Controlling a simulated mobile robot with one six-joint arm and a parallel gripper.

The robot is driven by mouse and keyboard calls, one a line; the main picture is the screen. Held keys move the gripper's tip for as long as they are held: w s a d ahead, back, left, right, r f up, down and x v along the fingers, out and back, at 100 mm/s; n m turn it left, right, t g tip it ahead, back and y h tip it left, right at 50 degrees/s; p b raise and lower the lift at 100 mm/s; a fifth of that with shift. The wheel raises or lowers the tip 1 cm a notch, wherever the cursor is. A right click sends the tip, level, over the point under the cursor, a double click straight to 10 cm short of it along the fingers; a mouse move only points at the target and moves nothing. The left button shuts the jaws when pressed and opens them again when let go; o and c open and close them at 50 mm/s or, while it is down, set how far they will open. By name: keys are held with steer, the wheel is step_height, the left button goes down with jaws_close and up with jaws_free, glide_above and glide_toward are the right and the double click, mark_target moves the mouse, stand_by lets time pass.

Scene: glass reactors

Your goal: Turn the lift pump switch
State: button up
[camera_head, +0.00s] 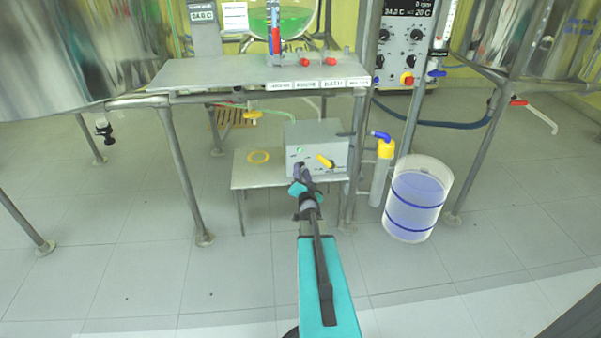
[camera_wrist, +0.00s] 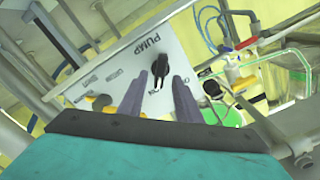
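The lift pump switch is a black knob (camera_wrist: 160,68) on a light panel lettered PUMP in the wrist view. Its pale-marked end points down the picture between my fingers. My gripper (camera_wrist: 160,86) is open, with one finger on each side of the knob's lower end; I cannot tell whether they touch it. In the head view my gripper (camera_head: 300,170) is at the front of the grey pump box (camera_head: 322,135), left of its yellow handle (camera_head: 325,160). The black knob is hidden there behind my gripper. A small green light (camera_head: 299,150) shows on the box.
A bucket of bluish liquid (camera_head: 416,198) and a yellow-topped tube (camera_head: 381,172) stand at the right. Metal legs flank the table. The front floor is clear.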

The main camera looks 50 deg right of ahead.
steer(key=p+v, duration=0.2)
steer(key=v, duration=1.1)
steer(key=shift+p, duration=0.3)
